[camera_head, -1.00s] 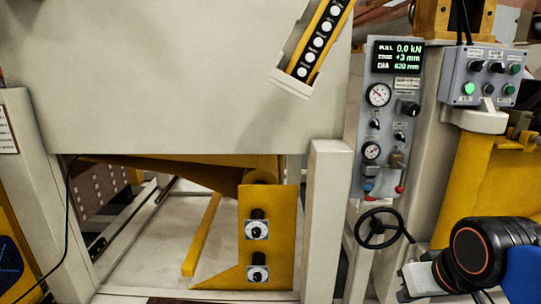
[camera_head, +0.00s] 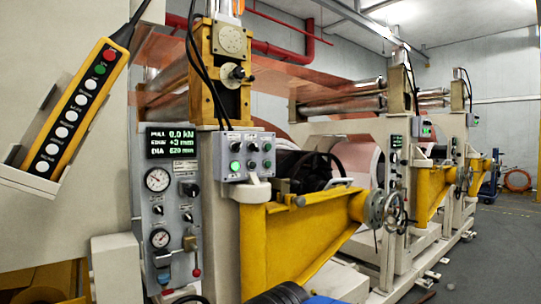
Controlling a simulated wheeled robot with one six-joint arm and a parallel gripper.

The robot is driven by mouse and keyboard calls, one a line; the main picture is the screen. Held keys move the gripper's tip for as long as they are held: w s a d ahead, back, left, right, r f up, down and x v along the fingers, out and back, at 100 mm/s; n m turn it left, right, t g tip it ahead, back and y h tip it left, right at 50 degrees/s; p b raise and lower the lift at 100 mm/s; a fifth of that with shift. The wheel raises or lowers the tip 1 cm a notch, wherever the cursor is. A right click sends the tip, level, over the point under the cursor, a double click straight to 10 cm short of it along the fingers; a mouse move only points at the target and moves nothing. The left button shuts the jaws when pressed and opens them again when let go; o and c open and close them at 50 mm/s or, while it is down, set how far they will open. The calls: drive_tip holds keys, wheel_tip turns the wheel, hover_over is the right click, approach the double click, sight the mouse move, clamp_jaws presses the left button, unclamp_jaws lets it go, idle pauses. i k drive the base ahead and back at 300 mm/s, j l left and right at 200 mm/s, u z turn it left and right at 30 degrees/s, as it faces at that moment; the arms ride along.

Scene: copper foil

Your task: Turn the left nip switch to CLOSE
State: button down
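I cannot read which knob is the left nip switch. My gripper is not in view; only a black ribbed part, probably of my arm, shows at the bottom edge.
A yellow pendant (camera_head: 72,110) with several buttons hangs at the left. A yellow arm-like bracket (camera_head: 300,230) juts out below the control box, with a handwheel (camera_head: 388,210) at its right end. More machine stations recede to the right. Open grey floor (camera_head: 490,260) lies at the right.

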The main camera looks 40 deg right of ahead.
sight(236, 147)
drive_tip(key=l+u, duration=0.1)
drive_tip(key=l, duration=0.4)
drive_tip(key=l+u, duration=0.1)
drive_tip(key=l, duration=0.35)
drive_tip(key=l+u, duration=0.15)
drive_tip(key=l, duration=0.35)
drive_tip(key=l+u, duration=0.1)
drive_tip(key=l, duration=0.4)
drive_tip(key=k+l+u, duration=0.1)
drive_tip(key=l, duration=0.35)
drive_tip(key=k+l+u, duration=0.1)
drive_tip(key=l, duration=0.4)
drive_tip(key=l+u, duration=0.15)
drive_tip(key=l, duration=0.3)
drive_tip(key=k+l+u, duration=0.1)
drive_tip(key=l, duration=0.35)
drive_tip(key=k, duration=0.1)
